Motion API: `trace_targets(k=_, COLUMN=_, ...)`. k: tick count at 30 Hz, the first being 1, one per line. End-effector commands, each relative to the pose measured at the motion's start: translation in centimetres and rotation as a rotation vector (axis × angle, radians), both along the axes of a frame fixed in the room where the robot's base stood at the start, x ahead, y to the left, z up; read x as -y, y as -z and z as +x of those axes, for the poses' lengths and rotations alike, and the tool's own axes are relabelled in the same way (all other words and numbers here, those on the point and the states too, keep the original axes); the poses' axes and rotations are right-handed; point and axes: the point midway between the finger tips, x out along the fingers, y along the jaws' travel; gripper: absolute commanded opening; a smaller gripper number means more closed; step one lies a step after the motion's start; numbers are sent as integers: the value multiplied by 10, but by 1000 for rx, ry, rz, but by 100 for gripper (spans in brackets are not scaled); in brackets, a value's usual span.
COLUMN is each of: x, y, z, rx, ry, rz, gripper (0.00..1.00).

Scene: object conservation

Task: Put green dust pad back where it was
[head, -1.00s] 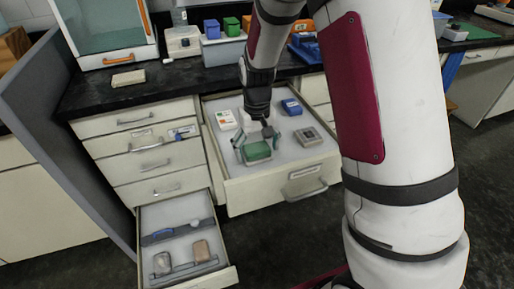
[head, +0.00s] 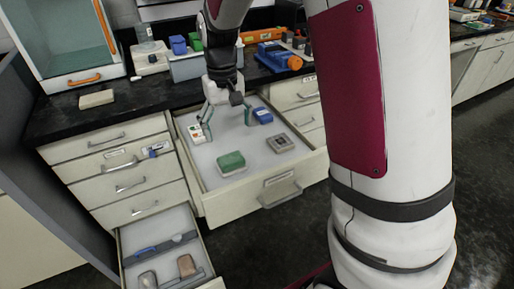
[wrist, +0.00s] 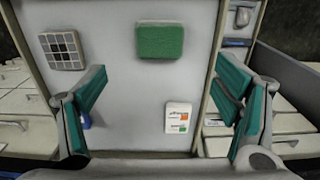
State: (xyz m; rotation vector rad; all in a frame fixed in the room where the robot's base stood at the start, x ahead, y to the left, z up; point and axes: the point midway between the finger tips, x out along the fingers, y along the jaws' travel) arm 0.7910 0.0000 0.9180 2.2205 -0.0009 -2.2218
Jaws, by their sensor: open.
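The green dust pad (head: 231,162) lies flat in the open upper drawer (head: 235,192), near its front. It also shows in the wrist view (wrist: 160,41), upper middle, with nothing touching it. My gripper (head: 226,128) is open and empty above the back part of this drawer, apart from the pad. In the wrist view its teal fingers (wrist: 165,100) are spread wide, with the pad beyond them.
The upper drawer also holds a white box (head: 197,133), a blue box (head: 263,115) and a grey gridded block (head: 280,143). A lower drawer (head: 212,283) at left is open, holding a brown block (head: 187,265) and other items. The black counter (head: 60,118) stands behind.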

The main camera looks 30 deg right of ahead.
Motion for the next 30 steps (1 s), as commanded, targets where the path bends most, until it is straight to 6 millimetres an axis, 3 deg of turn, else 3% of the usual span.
trace_targets(k=4, x=0, y=-9, z=-7, rx=6, ry=1, rz=4, gripper=83)
trace_targets(k=8, x=0, y=-37, z=-33, rx=25, ry=4, rz=17, gripper=83)
trace_targets(k=12, x=-1, y=-74, z=-82, rx=51, ry=3, rz=32, gripper=83)
trace_targets(k=18, x=-1, y=-109, z=-159, rx=84, ry=1, rz=40, gripper=83)
trace_targets(k=24, x=-2, y=-121, z=-235, rx=119, ry=-1, rz=35, gripper=83)
trace_targets(k=30, x=-1, y=-114, z=-294, rx=148, ry=0, rz=20, gripper=83)
